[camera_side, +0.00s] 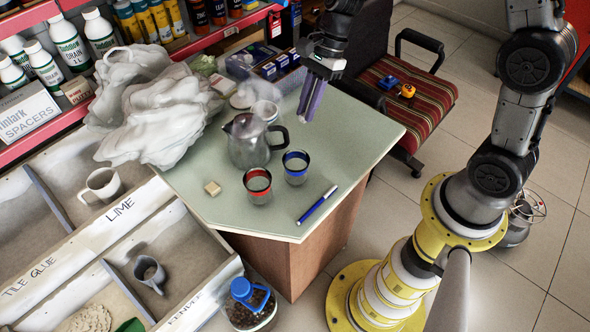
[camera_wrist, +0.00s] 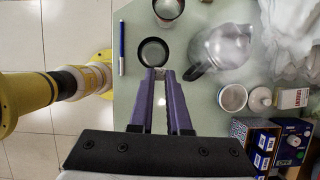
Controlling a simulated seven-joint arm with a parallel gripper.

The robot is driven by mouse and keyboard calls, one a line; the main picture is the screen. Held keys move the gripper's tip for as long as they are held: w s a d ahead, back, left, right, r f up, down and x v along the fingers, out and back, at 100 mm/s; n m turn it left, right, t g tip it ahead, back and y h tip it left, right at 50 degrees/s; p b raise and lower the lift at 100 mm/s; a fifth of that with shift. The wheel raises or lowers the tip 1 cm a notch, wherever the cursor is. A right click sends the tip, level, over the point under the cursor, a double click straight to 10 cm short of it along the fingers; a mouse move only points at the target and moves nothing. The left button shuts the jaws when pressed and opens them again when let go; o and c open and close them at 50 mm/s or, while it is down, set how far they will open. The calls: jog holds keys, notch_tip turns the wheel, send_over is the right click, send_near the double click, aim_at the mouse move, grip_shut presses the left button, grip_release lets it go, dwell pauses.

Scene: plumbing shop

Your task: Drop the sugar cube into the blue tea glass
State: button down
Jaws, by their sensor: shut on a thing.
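The blue tea glass (camera_side: 295,169) is clear with a blue rim and stands upright on the pale green table. In the wrist view, the blue tea glass (camera_wrist: 153,51) is just beyond my fingertips. My gripper (camera_side: 307,118) hangs above the table, behind and above the glass, with its purple fingers pointing down. In the wrist view, my gripper (camera_wrist: 160,73) has its tips close together on a small pale thing, apparently the sugar cube (camera_wrist: 160,74); the fingers mostly hide it.
A red-rimmed glass (camera_side: 257,186) stands left of the blue one, with a grey kettle (camera_side: 248,143) behind it. A blue pen (camera_side: 317,205) lies in front. Cups and boxes stand at the back; a white crumpled bag (camera_side: 160,105) is at the left. The table's right part is clear.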

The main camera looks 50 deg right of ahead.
jog(key=shift+n, duration=0.3)
jog(key=shift+s+a+f, duration=0.2)
jog(key=shift+a+f, duration=0.1)
jog(key=shift+f, duration=0.4)
jog(key=shift+s+a+f, duration=0.15)
jog(key=shift+a+f, duration=0.15)
jog(key=shift+f, duration=0.35)
jog(key=shift+s+a+f, duration=0.2)
jog(key=shift+a+f, duration=0.1)
jog(key=shift+f, duration=0.4)
jog(key=c, duration=0.8)
grip_release()
jog(key=v, duration=1.4)
